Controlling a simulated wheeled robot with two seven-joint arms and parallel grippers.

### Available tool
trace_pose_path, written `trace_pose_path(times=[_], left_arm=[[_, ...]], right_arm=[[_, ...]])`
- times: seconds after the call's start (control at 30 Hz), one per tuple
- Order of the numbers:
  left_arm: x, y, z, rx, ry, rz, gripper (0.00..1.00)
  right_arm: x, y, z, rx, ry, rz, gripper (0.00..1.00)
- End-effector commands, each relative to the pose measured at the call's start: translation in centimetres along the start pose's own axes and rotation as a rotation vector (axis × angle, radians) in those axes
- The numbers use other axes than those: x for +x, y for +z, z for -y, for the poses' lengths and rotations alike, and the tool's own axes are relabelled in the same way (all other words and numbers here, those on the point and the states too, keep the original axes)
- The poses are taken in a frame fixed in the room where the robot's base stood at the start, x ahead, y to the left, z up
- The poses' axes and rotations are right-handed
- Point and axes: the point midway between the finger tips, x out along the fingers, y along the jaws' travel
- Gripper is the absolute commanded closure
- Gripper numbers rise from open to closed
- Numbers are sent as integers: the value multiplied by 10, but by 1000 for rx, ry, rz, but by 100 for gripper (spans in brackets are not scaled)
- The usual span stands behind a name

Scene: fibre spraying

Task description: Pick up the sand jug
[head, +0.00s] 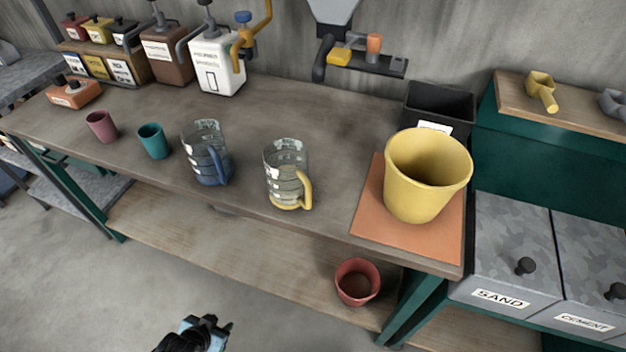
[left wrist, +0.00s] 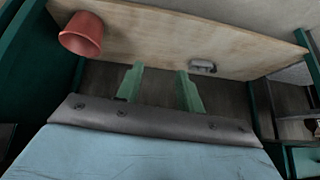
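Two clear measuring jugs stand upright on the workbench in the head view. One jug (head: 206,152) has a blue base and handle; the other jug (head: 287,172) has a yellow base and handle. I cannot tell from any label which is the sand jug. My left gripper (head: 220,329) is low at the bottom of the head view, over the floor in front of the bench and well away from both jugs. In the left wrist view its two green fingers (left wrist: 160,88) are apart with nothing between them. My right gripper is not in view.
A yellow bucket (head: 416,190) stands on an orange mat (head: 366,222) at the bench's right. Two cups, maroon (head: 101,127) and teal (head: 153,142), stand left. A red pot (head: 357,282) is on the lower shelf (head: 240,260). A bin labelled SAND (head: 512,245) stands right.

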Motion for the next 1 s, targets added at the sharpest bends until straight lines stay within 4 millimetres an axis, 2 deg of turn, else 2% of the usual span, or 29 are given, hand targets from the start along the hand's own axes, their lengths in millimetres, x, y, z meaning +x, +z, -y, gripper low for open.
trace_pose_path(times=[0.03, 0.1, 0.17, 0.2, 0.3, 0.4, 0.53, 0.67, 0.77, 1.0], left_arm=[[-13, -45, 6, 23, 13, -76, 63], [-33, -100, 4, 48, 42, -174, 63], [-54, -144, -1, 71, 74, -252, 63], [-70, -171, -6, 88, 100, -302, 63], [-116, -229, -25, 128, 171, -417, 63], [-160, -270, -47, 165, 244, -503, 63], [-204, -299, -70, 199, 320, -575, 63], [-224, -310, -81, 214, 356, -605, 63], [-221, -316, -86, 215, 364, -611, 63], [-187, -340, -104, 214, 363, -613, 63]], right_arm=[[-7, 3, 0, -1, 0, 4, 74], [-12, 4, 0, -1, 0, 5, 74], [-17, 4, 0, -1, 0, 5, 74], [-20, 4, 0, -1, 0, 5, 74], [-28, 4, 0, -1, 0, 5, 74], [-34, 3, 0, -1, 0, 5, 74], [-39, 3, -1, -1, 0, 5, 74], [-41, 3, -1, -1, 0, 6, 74], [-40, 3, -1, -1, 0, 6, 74], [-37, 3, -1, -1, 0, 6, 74]])
